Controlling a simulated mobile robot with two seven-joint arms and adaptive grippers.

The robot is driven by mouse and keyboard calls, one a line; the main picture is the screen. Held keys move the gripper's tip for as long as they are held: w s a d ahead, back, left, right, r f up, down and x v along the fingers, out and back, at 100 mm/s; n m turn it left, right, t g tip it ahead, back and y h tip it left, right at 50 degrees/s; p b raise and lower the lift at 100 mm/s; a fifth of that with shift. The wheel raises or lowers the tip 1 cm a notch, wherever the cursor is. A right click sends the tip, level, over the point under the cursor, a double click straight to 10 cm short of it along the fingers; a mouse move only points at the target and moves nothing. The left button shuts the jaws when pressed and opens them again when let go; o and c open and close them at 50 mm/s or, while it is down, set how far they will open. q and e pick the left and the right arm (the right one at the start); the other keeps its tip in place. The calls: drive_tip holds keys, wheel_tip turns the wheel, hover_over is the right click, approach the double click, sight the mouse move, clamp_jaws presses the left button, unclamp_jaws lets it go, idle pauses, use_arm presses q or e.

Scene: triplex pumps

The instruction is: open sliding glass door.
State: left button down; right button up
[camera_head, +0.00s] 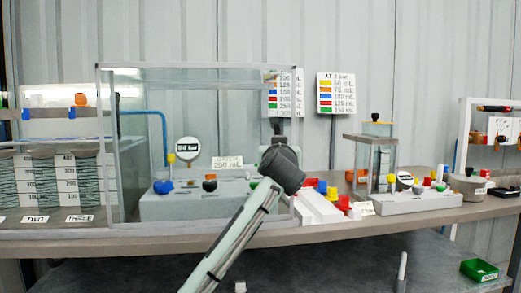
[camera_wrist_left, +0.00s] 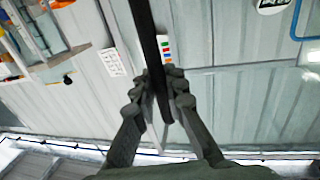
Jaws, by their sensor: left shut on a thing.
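The sliding glass door (camera_head: 225,115) is a clear framed pane at the front of a glass enclosure on the bench. It appears to cover the enclosure's front. My left arm comes up from below in the head view, and its dark wrist is at the door's right edge. The fingers are largely hidden there. In the left wrist view my left gripper (camera_wrist_left: 168,88) is shut on a dark upright bar (camera_wrist_left: 148,35), which looks like the door's edge or handle. My right gripper is not in view.
Inside the enclosure is a grey pump block (camera_head: 200,203) with coloured knobs and a round gauge. To the right stand a second pump block (camera_head: 420,203), coloured blocks and a volume chart (camera_head: 336,93). Labelled cylinders stand left. A green box (camera_head: 479,270) lies on the lower shelf.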

use_arm(q)
drive_tip(key=shift+d, duration=0.2)
drive_tip(key=c, duration=1.6)
unclamp_jaws()
drive_tip(key=shift+o, duration=0.2)
drive_tip(key=s, duration=1.2)
drive_tip(key=shift+d, duration=0.2)
